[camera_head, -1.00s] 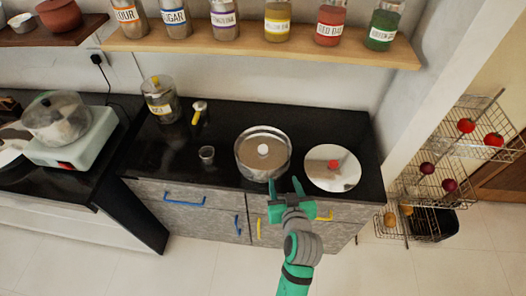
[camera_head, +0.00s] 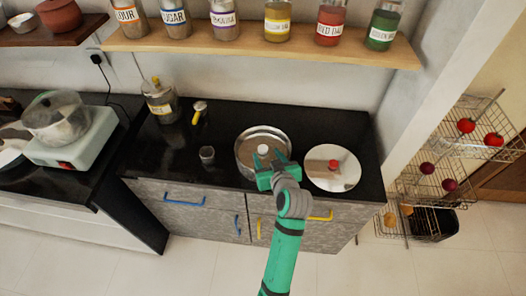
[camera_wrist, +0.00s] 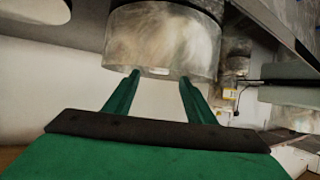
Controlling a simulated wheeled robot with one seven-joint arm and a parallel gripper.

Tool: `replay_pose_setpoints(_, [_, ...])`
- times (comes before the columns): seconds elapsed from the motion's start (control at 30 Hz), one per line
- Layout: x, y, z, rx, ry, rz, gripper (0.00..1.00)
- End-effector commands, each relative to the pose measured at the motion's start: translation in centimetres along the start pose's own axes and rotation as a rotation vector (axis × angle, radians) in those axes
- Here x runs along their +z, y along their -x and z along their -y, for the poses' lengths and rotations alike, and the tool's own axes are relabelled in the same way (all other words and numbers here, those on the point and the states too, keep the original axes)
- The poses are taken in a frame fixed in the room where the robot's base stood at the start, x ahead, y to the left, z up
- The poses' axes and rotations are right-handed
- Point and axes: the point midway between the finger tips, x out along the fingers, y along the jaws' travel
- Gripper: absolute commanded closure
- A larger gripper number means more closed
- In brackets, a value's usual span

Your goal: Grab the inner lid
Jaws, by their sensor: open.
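The round steel pot (camera_head: 240,160) stands on the black counter. Its inner lid (camera_head: 248,144) sits inside the rim, with a pale knob (camera_head: 262,148) at its middle. My green gripper (camera_head: 268,156) is over the pot's front part in the head view, fingers apart around the near side of the knob. Its height above the lid is hard to tell. In the wrist view, my open fingers (camera_wrist: 161,78) have nothing between them and point at a round, shiny metal vessel (camera_wrist: 165,40); the knob does not show there.
A flat round lid (camera_head: 320,177) with a red knob (camera_head: 333,164) lies right of the pot. A small cup (camera_head: 207,154), a yellow-handled item (camera_head: 198,113) and a glass jar (camera_head: 160,103) stand to the left. A shelf (camera_head: 260,46) with jars is above.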

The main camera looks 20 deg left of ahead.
Motion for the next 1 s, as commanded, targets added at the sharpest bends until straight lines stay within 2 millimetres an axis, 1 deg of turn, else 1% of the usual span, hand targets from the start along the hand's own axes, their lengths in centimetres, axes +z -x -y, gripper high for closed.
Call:
replay_pose_setpoints(0.2, [-0.3, -3.1, -0.1, -0.002, -0.001, -0.001, 0.5])
replay_pose_setpoints(0.3, [-0.2, -4.1, -0.1, -0.002, -0.001, 0.0, 0.5])
replay_pose_setpoints(0.43, [-0.2, -4.7, -0.1, 0.0, 0.0, 0.0, 0.5])
replay_pose_setpoints(0.63, [-0.2, -4.7, -0.1, 0.0, 0.0, 0.0, 0.5])
replay_pose_setpoints(0.67, [-0.2, -4.7, -0.1, 0.0, 0.0, 0.0, 0.57])
replay_pose_setpoints(0.7, [-0.2, -4.7, -0.1, 0.0, 0.0, 0.0, 0.66])
replay_pose_setpoints(0.77, [-0.2, -4.7, -0.1, 0.0, 0.0, 0.0, 0.81])
replay_pose_setpoints(0.8, [-0.2, -4.7, -0.1, 0.0, 0.0, 0.0, 0.9])
replay_pose_setpoints(0.83, [-0.2, -4.7, -0.1, 0.0, 0.0, 0.0, 0.95])
replay_pose_setpoints(1.0, [-0.2, -4.7, -0.1, 0.0, 0.0, -0.001, 0.95])
